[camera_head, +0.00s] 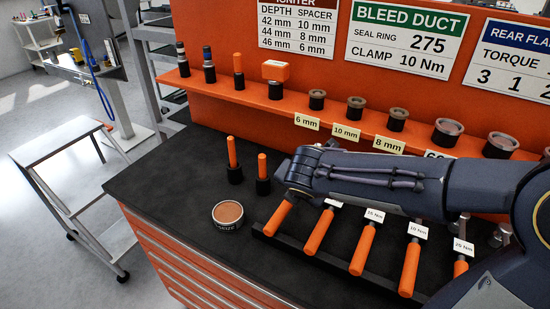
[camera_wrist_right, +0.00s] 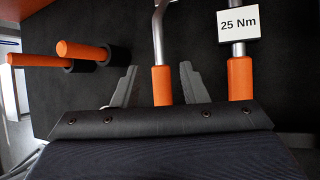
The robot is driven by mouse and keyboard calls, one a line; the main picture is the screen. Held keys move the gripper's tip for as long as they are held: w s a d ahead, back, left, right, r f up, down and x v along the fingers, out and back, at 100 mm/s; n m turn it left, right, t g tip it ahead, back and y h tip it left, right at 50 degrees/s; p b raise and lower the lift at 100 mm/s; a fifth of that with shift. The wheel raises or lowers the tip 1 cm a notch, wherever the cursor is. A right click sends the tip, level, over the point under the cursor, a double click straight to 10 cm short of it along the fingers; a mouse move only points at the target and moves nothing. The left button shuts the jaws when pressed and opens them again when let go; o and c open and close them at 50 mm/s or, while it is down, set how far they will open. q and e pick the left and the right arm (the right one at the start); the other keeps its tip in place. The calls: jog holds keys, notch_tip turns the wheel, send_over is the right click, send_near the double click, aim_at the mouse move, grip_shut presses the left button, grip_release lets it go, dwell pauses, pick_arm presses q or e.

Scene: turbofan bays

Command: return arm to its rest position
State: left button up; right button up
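My right arm (camera_head: 400,185) reaches in from the right over the workbench, its wrist above the left end of the wrench rack. In the right wrist view the two fingers of my right gripper (camera_wrist_right: 160,68) stand apart. An orange-handled wrench (camera_wrist_right: 162,85) shows between them, with dark gaps on both sides; I cannot tell how far below the fingers it lies. In the head view the leftmost orange handle (camera_head: 277,218) is just below the wrist, and the fingers are hidden there. My left gripper is in neither view.
More orange handles (camera_head: 362,250) lie in the black rack. Two orange-handled tools in black holders (camera_head: 235,174) and a round tin (camera_head: 228,214) stand to the left. Behind, an orange shelf (camera_head: 330,120) carries several sockets. Bare bench top (camera_head: 150,185) lies at the far left.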

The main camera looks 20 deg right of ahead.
jog(key=s+d+m, duration=0.1)
jog(key=s+m, duration=0.3)
jog(key=s+d+m+g, duration=0.1)
jog(key=s+m, duration=0.1)
jog(key=shift+s+d+m+y, duration=0.2)
jog(key=shift+d+m+y, duration=0.1)
jog(key=shift+m, duration=0.1)
jog(key=s+m, duration=0.2)
jog(key=m, duration=0.1)
jog(key=s+m+y, duration=0.1)
jog(key=s+m, duration=0.1)
jog(key=s, duration=0.1)
jog(key=s+m, duration=0.3)
jog(key=shift+f+m+g+y, duration=0.3)
jog(key=shift+g+y, duration=0.1)
jog(key=s+a+m+y, duration=0.3)
jog(key=s+m, duration=0.5)
jog(key=m, duration=0.3)
jog(key=shift+a+f+t+y, duration=0.3)
jog(key=shift+a+f+y, duration=0.1)
jog(key=shift+a, duration=0.4)
